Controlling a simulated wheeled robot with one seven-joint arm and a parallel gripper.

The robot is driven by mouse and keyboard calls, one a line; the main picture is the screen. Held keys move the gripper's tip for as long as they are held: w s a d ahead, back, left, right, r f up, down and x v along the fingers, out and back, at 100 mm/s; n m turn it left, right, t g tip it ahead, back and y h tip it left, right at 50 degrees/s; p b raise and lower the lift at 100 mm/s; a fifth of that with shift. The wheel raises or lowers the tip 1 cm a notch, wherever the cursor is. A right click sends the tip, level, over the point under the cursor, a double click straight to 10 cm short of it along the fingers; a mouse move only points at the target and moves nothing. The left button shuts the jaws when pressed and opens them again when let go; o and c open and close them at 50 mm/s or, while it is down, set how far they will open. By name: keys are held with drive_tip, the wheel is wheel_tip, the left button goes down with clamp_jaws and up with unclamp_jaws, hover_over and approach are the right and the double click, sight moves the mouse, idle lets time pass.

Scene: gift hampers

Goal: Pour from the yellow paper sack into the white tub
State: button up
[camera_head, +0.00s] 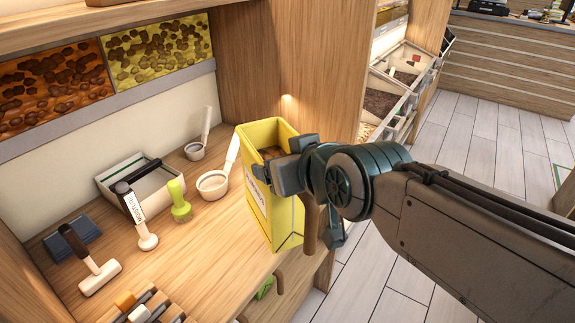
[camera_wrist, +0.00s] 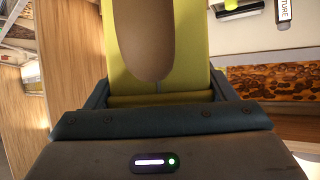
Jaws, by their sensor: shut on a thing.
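The yellow paper sack (camera_head: 286,215) stands upright at the right end of the wooden counter, its open top showing brown contents. My gripper (camera_head: 287,162) is shut on its upper right side. I cannot tell whether the sack's bottom touches the counter. In the wrist view the sack (camera_wrist: 195,45) fills the space between my fingers (camera_wrist: 160,98), with a rounded brown area on it. A white rectangular open container (camera_head: 160,194) with a green stripe, probably the white tub, sits on the counter left of the sack, with a dark-handled tool across it.
A wooden panel (camera_head: 320,70) rises behind the sack. Open floor (camera_head: 480,150) lies right.

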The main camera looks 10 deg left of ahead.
drive_tip(key=shift+r, duration=0.25)
drive_tip(key=shift+r+p, duration=1.45)
drive_tip(key=shift+r, duration=1)
